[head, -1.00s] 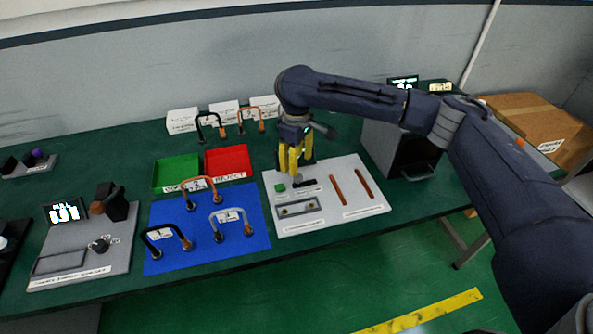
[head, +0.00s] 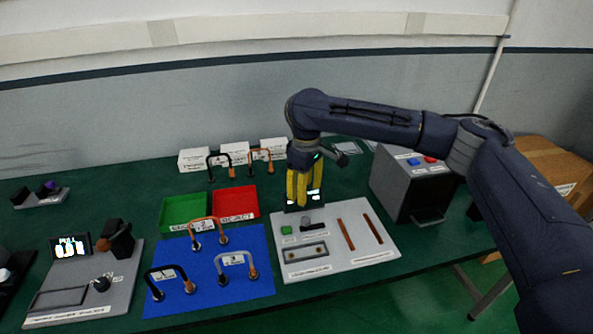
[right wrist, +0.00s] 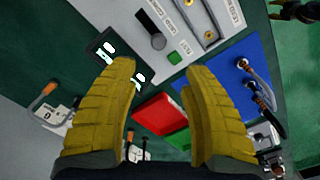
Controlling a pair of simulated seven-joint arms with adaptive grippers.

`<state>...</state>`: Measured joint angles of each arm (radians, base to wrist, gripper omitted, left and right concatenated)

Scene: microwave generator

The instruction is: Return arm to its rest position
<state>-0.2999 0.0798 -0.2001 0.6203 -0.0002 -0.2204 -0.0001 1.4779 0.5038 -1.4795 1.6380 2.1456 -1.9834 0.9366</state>
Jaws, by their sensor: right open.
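My right arm (head: 540,220) comes in from the right in the head view. Its right gripper (head: 298,205), with yellow fingers, points down over the back left part of the grey panel (head: 365,258), in front of a small lit display. In the right wrist view the gripper's two yellow fingers (right wrist: 160,95) stand apart with nothing between their tips; the red tray (right wrist: 160,115) and green tray (right wrist: 180,138) show below. My left gripper is not in view.
A blue mat (head: 205,285) holds several numbered cables. The red tray (head: 237,203) and green tray (head: 184,208) lie behind it. A dark grey box (head: 405,190) with blue and red buttons stands right of the panel. A meter (head: 72,248) stands at left.

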